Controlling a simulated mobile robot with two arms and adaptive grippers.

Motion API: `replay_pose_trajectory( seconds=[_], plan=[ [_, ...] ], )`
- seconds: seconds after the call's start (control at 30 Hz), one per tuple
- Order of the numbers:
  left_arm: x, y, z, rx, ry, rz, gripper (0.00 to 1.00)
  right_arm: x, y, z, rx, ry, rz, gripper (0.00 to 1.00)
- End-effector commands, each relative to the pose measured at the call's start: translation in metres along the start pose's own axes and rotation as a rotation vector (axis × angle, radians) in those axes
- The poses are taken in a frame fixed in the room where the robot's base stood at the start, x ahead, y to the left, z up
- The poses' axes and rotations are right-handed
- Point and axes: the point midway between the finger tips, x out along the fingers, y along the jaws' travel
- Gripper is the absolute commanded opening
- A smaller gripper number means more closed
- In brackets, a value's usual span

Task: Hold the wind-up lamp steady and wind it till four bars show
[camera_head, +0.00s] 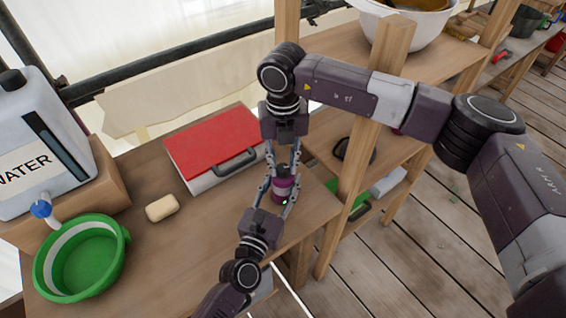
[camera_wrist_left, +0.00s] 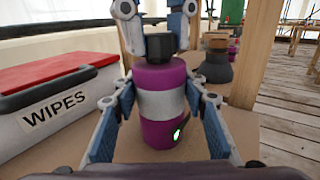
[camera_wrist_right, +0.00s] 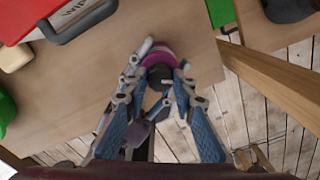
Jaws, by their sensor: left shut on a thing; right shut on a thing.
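The wind-up lamp (camera_head: 285,188) stands upright near the right edge of the wooden table. In the left wrist view the lamp (camera_wrist_left: 162,103) has a purple body, a pale grey band and a black top knob (camera_wrist_left: 161,47). A small green light glows on a dark patch low on its side; I cannot count bars. My left gripper (camera_head: 279,202) is shut on the lamp's body, one finger on each side. My right gripper (camera_head: 284,172) comes from above and is shut on the knob. In the right wrist view the purple top (camera_wrist_right: 160,55) is partly hidden by its fingers.
A white WIPES box (camera_head: 216,182) with a red lid (camera_head: 212,142) lies behind-left of the lamp. A soap bar (camera_head: 162,208), a green basin (camera_head: 80,262) and a WATER tank (camera_head: 40,130) stand further left. A wooden post (camera_head: 362,170) rises close on the right.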

Motion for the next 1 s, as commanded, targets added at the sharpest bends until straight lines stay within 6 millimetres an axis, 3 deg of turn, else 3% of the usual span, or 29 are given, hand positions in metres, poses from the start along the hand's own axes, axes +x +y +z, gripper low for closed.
replay_pose_trajectory(
  seconds=[0.53,0.57,0.7,1.0],
  plan=[
    [-0.0007,-0.0013,-0.0008,0.000,0.002,-0.002,0.11,-0.0009,-0.0014,0.0027,0.030,-0.007,-0.001,0.00],
    [-0.0007,-0.0013,-0.0008,0.000,0.002,-0.002,0.11,-0.0009,-0.0014,0.0027,0.030,-0.007,-0.001,0.25],
    [-0.0006,-0.0011,-0.0008,-0.001,0.002,-0.002,0.11,-0.0007,-0.0011,0.0021,0.029,-0.005,-0.001,0.41],
    [-0.0004,-0.0005,-0.0007,0.000,0.002,-0.001,0.11,-0.0010,-0.0005,0.0010,0.027,-0.003,-0.001,0.42]
  ],
)
